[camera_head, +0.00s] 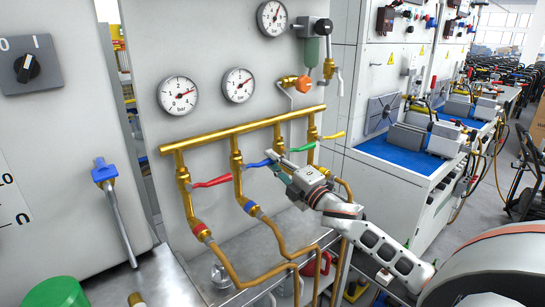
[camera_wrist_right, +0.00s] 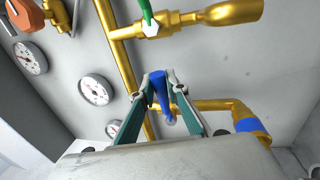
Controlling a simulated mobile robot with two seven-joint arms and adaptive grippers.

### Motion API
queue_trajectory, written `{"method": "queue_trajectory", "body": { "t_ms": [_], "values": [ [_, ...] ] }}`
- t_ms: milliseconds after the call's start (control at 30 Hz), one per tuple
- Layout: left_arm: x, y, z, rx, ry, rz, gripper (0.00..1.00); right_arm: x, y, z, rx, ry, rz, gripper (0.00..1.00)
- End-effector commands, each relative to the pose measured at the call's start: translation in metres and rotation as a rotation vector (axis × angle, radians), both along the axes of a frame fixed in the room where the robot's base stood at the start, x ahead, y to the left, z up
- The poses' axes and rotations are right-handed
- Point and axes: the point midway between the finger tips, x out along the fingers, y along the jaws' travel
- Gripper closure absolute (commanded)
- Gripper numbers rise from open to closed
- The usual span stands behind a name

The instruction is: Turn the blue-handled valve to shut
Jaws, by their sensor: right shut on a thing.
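The blue valve handle (camera_head: 258,163) sits on a vertical brass pipe (camera_head: 237,170) and points right, across the pipe. My right gripper (camera_head: 277,162) is at the handle's free end. In the right wrist view the blue handle (camera_wrist_right: 159,94) lies between the two teal fingers of the gripper (camera_wrist_right: 160,82), which is shut on it. The handle's tip is partly hidden by the gripper in the head view. My left gripper is not in view.
Red (camera_head: 212,182), green (camera_head: 302,148) and yellow (camera_head: 334,135) handles are on neighbouring pipes, green close to my gripper. Gauges (camera_head: 178,95) hang above on the panel. A metal shelf (camera_head: 215,275) is below. A workbench with a blue mat (camera_head: 405,154) stands to the right.

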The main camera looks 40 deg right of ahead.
Motion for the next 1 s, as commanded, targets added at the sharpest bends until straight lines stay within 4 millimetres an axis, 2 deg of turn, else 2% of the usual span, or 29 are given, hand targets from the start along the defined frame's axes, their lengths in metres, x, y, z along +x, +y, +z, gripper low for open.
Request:
{"method": "queue_trajectory", "body": {
  "t_ms": [533, 567, 600, 1000],
  "values": [
    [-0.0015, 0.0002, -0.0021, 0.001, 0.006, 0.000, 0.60, 0.0002, -0.0003, -0.0020, 0.025, 0.002, 0.000, 1.00],
    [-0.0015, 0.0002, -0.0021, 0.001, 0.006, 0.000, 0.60, 0.0002, -0.0003, -0.0020, 0.025, 0.002, 0.000, 0.78],
    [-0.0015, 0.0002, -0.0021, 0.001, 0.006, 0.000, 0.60, 0.0002, -0.0003, -0.0021, 0.025, 0.002, 0.000, 0.68],
    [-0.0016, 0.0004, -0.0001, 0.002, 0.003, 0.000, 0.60, -0.0020, -0.0001, -0.0027, 0.022, 0.003, 0.000, 0.68]
  ]
}}
